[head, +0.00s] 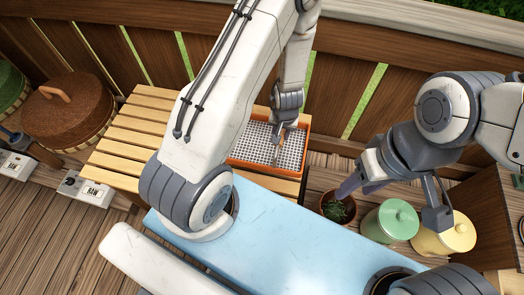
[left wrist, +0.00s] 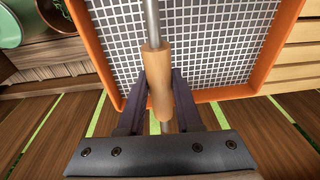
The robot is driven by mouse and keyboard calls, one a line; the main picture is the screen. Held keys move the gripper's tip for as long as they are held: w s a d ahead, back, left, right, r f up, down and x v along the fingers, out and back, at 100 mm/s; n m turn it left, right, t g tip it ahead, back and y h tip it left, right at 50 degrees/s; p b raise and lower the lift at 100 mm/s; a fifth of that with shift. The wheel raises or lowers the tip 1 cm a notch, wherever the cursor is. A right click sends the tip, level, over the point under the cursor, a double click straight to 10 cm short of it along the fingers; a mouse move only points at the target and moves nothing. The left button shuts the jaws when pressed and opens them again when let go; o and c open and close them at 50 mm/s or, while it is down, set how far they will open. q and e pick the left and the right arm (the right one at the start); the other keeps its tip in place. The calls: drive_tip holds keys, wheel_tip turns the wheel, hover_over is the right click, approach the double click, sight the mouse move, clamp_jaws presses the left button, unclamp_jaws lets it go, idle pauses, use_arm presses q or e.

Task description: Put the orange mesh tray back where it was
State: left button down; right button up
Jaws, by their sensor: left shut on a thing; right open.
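The orange mesh tray (head: 265,169) has an orange rim and a pale grid floor. In the head view it is at the right end of the slatted wooden bench, partly hidden by my left arm. My left gripper (head: 280,134) is over the tray's mesh. In the left wrist view the gripper (left wrist: 157,80) is shut around a wooden grip (left wrist: 156,62) on a metal rod, the handle across the tray (left wrist: 228,94). I cannot tell whether the tray touches the bench. My right gripper (head: 349,186) is open and empty above the plant pot.
The slatted bench (head: 122,155) is bare left of the tray. A plant pot (head: 338,208), a green canister (head: 390,221) and a yellow canister (head: 446,236) stand at right. A fence (head: 160,55) closes the back.

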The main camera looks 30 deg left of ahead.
use_arm(q)
drive_tip(key=b, duration=0.3)
hover_over(263, 147)
drive_tip(key=d, duration=0.1)
wheel_tip(263, 147, down, 3)
drive_tip(key=shift+w+f, duration=0.1)
drive_tip(key=shift+s+a+f, duration=0.2)
drive_tip(key=shift+a, duration=0.25)
wheel_tip(263, 147, down, 4)
drive_tip(key=shift+r+b, duration=0.1)
drive_tip(key=shift+b, duration=0.45)
drive_tip(key=c, duration=0.6)
unclamp_jaws()
use_arm(e)
wheel_tip(263, 147, down, 5)
drive_tip(key=shift+f, duration=0.2)
